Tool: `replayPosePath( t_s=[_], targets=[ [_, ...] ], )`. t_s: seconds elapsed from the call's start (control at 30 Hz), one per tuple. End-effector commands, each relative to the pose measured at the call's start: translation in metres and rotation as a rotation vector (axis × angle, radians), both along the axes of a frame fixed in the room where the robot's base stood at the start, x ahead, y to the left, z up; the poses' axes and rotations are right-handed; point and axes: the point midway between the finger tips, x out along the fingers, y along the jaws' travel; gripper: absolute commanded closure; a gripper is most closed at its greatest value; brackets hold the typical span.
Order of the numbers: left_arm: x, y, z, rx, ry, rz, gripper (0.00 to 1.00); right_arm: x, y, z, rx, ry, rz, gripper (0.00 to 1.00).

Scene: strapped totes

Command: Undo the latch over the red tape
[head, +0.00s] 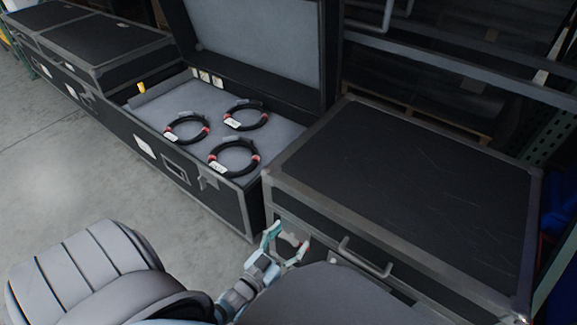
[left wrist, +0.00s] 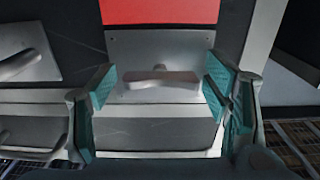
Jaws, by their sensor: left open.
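The red tape (left wrist: 160,11) shows at the top of the left wrist view, on the dark case side. Just below it is a metal latch (left wrist: 125,60) with a raised grey bar (left wrist: 158,78) across its plate. My left gripper (left wrist: 160,92) is open, with one teal-padded finger on each side of the bar. I cannot tell whether a finger touches it. In the head view my left gripper (head: 287,246) is at the front left of the closed black case (head: 405,175). My right gripper does not show.
A handle (head: 365,258) sticks out of the closed case's front, right of my gripper. An open case (head: 222,188) with several black cable coils stands to the left. Closed cases (head: 85,45) stand further back. The grey floor at the left is clear.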

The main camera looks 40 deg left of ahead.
Motion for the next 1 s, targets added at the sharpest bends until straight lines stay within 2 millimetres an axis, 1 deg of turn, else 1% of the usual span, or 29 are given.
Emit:
replayPosePath(
  t_s=[0.1, 0.37, 0.4, 0.73, 1.0],
  targets=[
    [-0.0003, 0.0, 0.0001, 0.0, 0.0, 0.0, 0.3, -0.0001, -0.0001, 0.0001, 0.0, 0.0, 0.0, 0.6],
    [-0.0006, 0.0, -0.0001, 0.0, 0.001, 0.0, 0.72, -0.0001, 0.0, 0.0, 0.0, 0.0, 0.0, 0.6],
    [-0.0006, 0.0, -0.0001, 0.0, 0.001, 0.0, 0.78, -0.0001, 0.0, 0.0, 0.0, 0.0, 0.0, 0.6],
    [-0.0009, 0.0002, -0.0003, -0.034, 0.0, 0.0, 0.79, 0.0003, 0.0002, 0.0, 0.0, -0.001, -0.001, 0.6],
    [-0.0011, 0.0005, -0.0005, -0.176, -0.002, 0.0, 0.79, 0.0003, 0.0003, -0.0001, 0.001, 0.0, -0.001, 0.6]
  ],
)
